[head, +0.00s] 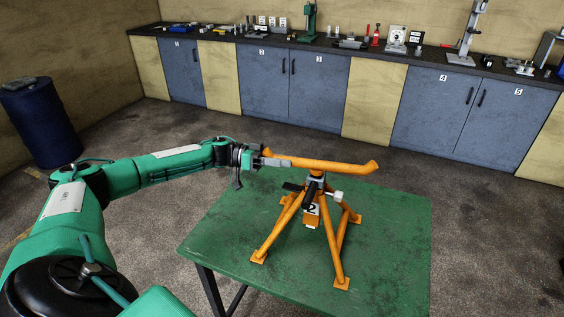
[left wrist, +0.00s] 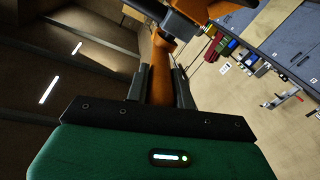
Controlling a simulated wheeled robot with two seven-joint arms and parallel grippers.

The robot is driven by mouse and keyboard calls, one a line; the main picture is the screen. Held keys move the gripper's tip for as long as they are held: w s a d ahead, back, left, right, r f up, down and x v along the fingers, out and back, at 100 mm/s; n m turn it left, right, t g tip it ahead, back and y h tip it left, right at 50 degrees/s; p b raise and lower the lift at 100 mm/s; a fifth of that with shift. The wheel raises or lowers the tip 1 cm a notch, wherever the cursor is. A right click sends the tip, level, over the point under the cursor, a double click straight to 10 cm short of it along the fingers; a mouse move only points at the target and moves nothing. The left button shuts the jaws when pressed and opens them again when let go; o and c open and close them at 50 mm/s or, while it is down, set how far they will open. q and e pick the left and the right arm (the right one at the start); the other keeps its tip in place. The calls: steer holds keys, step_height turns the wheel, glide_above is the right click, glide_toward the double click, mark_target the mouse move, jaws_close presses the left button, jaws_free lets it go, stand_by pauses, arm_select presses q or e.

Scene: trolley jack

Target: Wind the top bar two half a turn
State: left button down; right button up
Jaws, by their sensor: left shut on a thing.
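An orange jack stand (head: 291,222) with splayed legs stands on the green table, with a "2" label (head: 313,209) on its middle. Its orange top bar (head: 335,166) lies across the top, with upturned ends. A black handle (head: 309,193) and a white knob (head: 333,196) show below the bar. My left gripper (head: 272,161) is at the left end of the top bar and shut on it. In the left wrist view the bar (left wrist: 160,75) runs between the two dark fingers (left wrist: 160,88). My right gripper is not in view.
The green table (head: 390,245) has bare room around the stand's feet. A blue drum (head: 40,122) stands on the floor at the left. Blue and tan cabinets (head: 320,88) with a dark worktop full of tools line the back wall.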

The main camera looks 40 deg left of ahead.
arm_select(q)
steer(key=shift+r, duration=0.2)
steer(key=c, duration=1.2)
jaws_free()
steer(key=shift+d+f, duration=0.1)
steer(key=shift+s+a+f+b, duration=0.15)
steer(key=shift+a+b, duration=0.15)
steer(key=shift+a, duration=0.15)
steer(key=shift+b+v, duration=2.6)
steer(key=shift+v, duration=3.85)
